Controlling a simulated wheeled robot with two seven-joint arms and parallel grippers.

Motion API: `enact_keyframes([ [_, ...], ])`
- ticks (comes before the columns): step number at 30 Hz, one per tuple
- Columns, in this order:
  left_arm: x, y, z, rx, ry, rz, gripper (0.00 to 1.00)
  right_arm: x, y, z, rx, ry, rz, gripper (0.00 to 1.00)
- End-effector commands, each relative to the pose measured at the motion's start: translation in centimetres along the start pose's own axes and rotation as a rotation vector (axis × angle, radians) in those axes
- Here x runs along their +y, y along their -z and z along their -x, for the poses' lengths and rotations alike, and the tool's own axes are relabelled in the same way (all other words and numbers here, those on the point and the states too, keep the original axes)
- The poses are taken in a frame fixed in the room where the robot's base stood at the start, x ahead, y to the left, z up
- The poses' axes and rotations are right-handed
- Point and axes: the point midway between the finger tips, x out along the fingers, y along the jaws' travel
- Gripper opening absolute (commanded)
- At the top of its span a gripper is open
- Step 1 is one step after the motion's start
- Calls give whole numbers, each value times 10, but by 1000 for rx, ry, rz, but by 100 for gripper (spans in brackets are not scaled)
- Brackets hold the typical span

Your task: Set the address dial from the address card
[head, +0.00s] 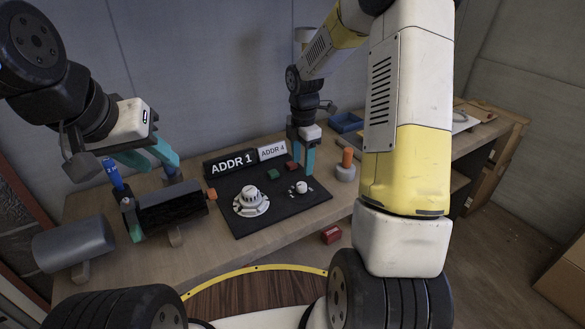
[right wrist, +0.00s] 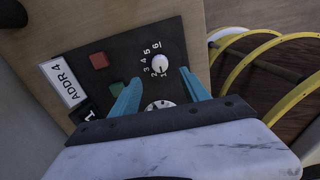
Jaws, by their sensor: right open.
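The small white numbered dial (head: 298,187) sits at the right of the black panel (head: 285,212). In the right wrist view this dial (right wrist: 158,62) has numerals 1 to 6; its pointer setting is too small to read. A white card reading ADDR 4 (head: 272,150) stands at the panel's back edge; it also shows in the right wrist view (right wrist: 62,83). Beside it is a black sign reading ADDR 1 (head: 231,162). My right gripper (head: 301,170) is open and empty above the panel's back right. My left gripper (head: 163,168) is open above a dark cylinder (head: 168,207).
A larger white dial (head: 250,201) is left on the panel, with green (head: 275,171) and red (head: 291,166) blocks behind. A grey cylinder (head: 75,243) is at left. An orange-topped peg (head: 346,160) and blue tray (head: 345,122) stand right; a red block (head: 331,235) is near the front.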

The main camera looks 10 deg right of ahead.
Motion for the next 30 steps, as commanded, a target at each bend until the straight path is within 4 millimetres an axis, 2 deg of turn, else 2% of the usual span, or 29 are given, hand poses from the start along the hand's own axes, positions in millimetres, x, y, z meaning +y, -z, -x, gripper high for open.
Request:
enact_keyframes([
  [16,0,0,0,-1,0,0,36,1,0,-75,4,11,32,54],
  [21,0,0,0,0,0,0,36,1,0,-84,4,8,31,54],
  [28,0,0,0,0,0,0,36,1,0,-84,3,8,30,54],
  [30,0,0,0,0,0,0,36,1,0,-84,3,8,30,42],
])
